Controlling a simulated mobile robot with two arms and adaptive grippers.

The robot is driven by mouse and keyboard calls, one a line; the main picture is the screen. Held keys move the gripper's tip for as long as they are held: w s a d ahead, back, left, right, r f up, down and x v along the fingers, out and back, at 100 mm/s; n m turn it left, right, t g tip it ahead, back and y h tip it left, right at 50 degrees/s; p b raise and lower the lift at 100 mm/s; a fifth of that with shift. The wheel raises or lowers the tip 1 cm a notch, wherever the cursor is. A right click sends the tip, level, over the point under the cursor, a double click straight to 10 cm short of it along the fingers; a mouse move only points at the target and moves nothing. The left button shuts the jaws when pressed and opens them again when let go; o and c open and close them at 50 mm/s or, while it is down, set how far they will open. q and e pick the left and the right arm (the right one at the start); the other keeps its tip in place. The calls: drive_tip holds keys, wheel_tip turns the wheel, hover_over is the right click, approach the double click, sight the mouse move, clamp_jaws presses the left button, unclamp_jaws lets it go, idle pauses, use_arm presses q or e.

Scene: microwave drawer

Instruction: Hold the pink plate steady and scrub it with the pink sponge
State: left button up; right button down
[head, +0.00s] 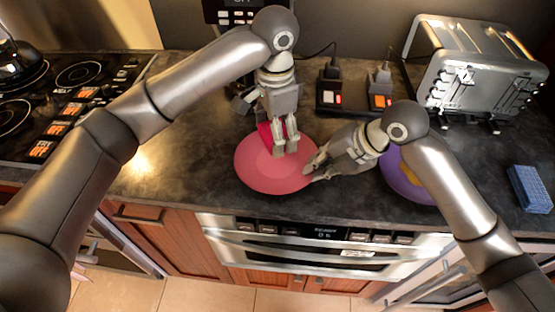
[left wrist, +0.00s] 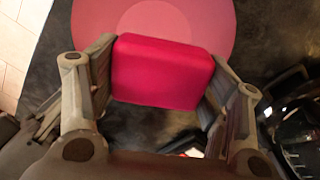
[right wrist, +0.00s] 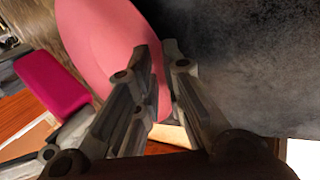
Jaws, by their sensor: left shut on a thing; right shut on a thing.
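The pink plate (head: 262,178) lies on the dark counter near its front edge. My left gripper (head: 284,148) is over the back part of the plate and is shut on the pink sponge (head: 264,132). In the left wrist view the sponge (left wrist: 162,72) sits between both fingers, with the plate (left wrist: 215,22) beyond it. I cannot tell whether the sponge touches the plate. My right gripper (head: 312,173) is shut on the plate's right rim. The right wrist view shows the plate (right wrist: 100,45) running between the fingers.
A purple plate (head: 398,182) with something yellow on it is partly hidden behind my right arm. A blue sponge-like block (head: 530,189) lies at the far right. A toaster (head: 475,70) and power sockets (head: 345,95) stand behind. A stove (head: 60,105) is at left; the counter beside it is clear.

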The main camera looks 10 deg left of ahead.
use_arm(q)
drive_tip(key=a, duration=0.9)
use_arm(e)
drive_tip(key=shift+f, duration=0.15)
drive_tip(key=c, duration=1.5)
unclamp_jaws()
drive_tip(key=shift+o, duration=0.2)
drive_tip(key=v, duration=1.2)
use_arm(q)
drive_tip(key=shift+f, duration=0.1)
